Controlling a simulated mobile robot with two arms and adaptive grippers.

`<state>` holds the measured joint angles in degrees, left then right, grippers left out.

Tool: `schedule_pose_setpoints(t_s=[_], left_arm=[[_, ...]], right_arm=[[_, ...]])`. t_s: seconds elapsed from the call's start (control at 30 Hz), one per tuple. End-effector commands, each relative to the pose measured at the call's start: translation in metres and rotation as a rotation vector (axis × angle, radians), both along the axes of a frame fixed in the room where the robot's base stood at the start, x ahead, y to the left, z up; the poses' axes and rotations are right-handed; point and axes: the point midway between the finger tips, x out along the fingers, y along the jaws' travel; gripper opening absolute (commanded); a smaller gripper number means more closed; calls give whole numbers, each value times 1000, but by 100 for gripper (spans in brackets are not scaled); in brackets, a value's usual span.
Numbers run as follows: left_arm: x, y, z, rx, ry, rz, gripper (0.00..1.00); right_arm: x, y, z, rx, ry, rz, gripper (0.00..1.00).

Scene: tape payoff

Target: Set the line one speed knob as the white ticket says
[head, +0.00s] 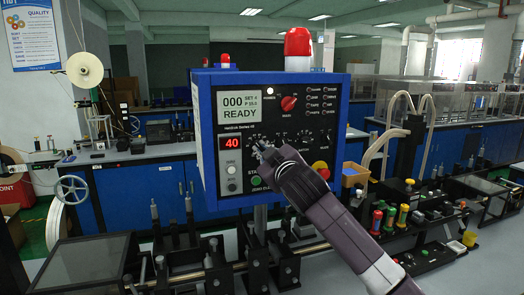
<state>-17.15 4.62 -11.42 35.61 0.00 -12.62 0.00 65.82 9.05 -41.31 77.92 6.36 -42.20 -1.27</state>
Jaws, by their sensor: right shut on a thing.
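A blue-framed control box (206,150) with a black panel stands in the middle of the head view. Its pale screen (239,107) reads 000 and READY, and a red display (231,143) reads 40. A red knob (289,103) is at the panel's upper right. My right gripper (262,151) reaches in from the lower right and is shut on a knob at the panel's middle. The gripper hides most of that knob, so its pointer and setting cannot be read. I cannot make out a white ticket. My left gripper is not in view.
A red and yellow emergency button (321,169) is close to the right of my gripper. A green button (256,182) is below it. A red beacon (298,43) tops the box. Black fixtures on a rail (190,276) stand in front.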

Motion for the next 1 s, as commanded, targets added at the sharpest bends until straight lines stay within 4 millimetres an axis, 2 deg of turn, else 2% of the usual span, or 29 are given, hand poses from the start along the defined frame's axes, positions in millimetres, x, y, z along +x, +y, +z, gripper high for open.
schedule_pose_setpoints(t_s=[0.7, 1.0], left_arm=[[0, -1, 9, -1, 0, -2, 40], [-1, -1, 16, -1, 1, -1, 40]], right_arm=[[0, 2, -1, 612, 203, 0, 0], [0, 2, -1, 786, 259, -1, 0]])
